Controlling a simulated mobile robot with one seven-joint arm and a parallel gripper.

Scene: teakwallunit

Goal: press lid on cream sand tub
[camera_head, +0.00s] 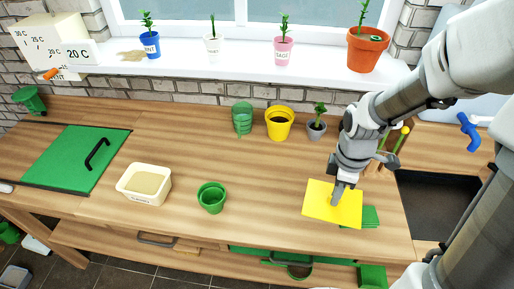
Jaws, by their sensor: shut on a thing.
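The cream tub (126,184) stands upright on the left half of the wooden worktop, with a label on its front. It is open at the top, and tan sand (146,183) shows inside. My gripper (338,197) is far to its right, pointing down and shut on a flat yellow square (318,204). The yellow square looks like a thin lid or sheet; I cannot tell which. It overlaps a stack of flat green pieces (370,217) in the picture. I cannot tell whether they touch. The fingertips are small and partly hidden by the wrist.
A green pot (211,198) stands between the tub and my gripper. Behind are green pots (242,119), a yellow pot (279,123) and a grey potted plant (316,129). A green panel with a black handle (97,153) lies left. A dark sink (440,205) is right.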

